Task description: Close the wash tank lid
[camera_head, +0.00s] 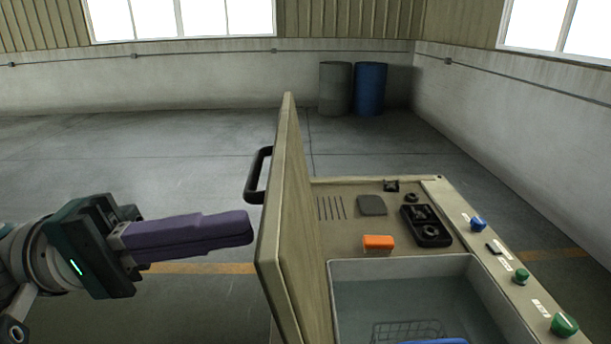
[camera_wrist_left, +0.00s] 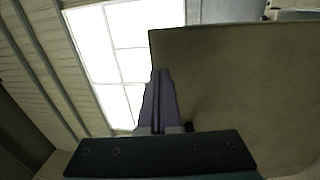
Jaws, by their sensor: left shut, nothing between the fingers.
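The wash tank lid (camera_head: 292,220) is a beige panel standing upright, open, along the left side of the tank. A black handle (camera_head: 257,175) sticks out from its left, outer face. The wash tank (camera_head: 400,268) is a light basin with its opening uncovered. My left gripper (camera_head: 248,226) has purple fingers that are shut and empty. It is just left of the lid's outer face, nearer to me than the handle; I cannot tell if it touches. In the left wrist view the fingers (camera_wrist_left: 160,85) point along the lid's broad face (camera_wrist_left: 235,90). My right gripper is not in view.
Right of the lid, the worktop holds an orange block (camera_head: 378,242), a grey pad (camera_head: 372,205) and a black tray (camera_head: 426,226). A panel with green and blue knobs (camera_head: 564,325) runs along the right edge. A wire basket (camera_head: 408,331) sits in the tank. The floor on the left is clear.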

